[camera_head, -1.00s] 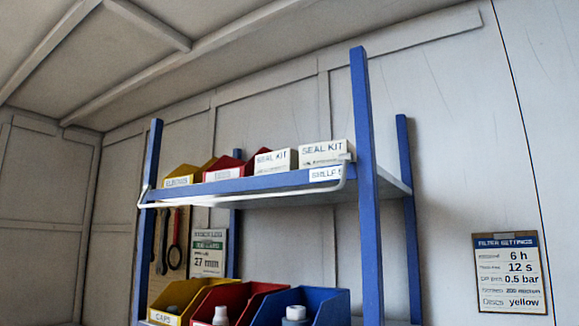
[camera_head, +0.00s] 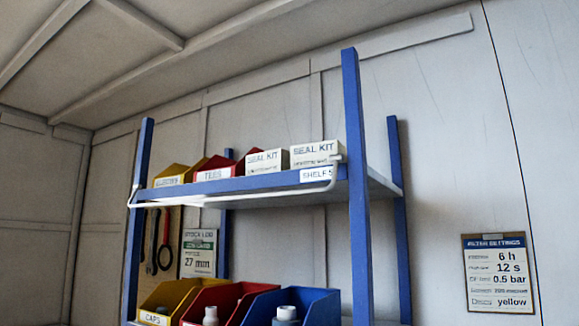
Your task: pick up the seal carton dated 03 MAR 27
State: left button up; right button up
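Two white seal kit cartons stand side by side at the right of the upper shelf. The left carton (camera_head: 267,161) and the right carton (camera_head: 314,154) both read "SEAL KIT" on the front. The smaller line under each title is too small to read, so I cannot tell which is dated 03 MAR 27. The lower part of the right carton is partly hidden by the shelf label and rail. Neither of my grippers is in view.
The blue-posted rack has an upper shelf (camera_head: 383,185) with a white front rail (camera_head: 235,197) and a "SHELF 5" label (camera_head: 318,174). Yellow (camera_head: 172,174) and red (camera_head: 217,171) bins stand left of the cartons. Lower bins include a blue one (camera_head: 318,308). A filter settings sign (camera_head: 499,272) hangs right.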

aim_at(316, 154)
jog(key=z, duration=0.3)
jog(key=k+j+z, duration=0.1)
jog(key=j+z, duration=0.35)
jog(key=k+j+z, duration=0.15)
jog(key=j+z, duration=0.15)
jog(key=z, duration=0.15)
jog(key=k+j+z, duration=0.1)
jog(key=k+j, duration=0.2)
jog(key=j, duration=0.25)
jog(key=k+j+z, duration=0.1)
jog(key=k+j, duration=0.25)
jog(key=j, duration=0.2)
jog(key=k+j+z, duration=0.15)
jog(key=k+j, duration=0.2)
jog(key=j, duration=0.15)
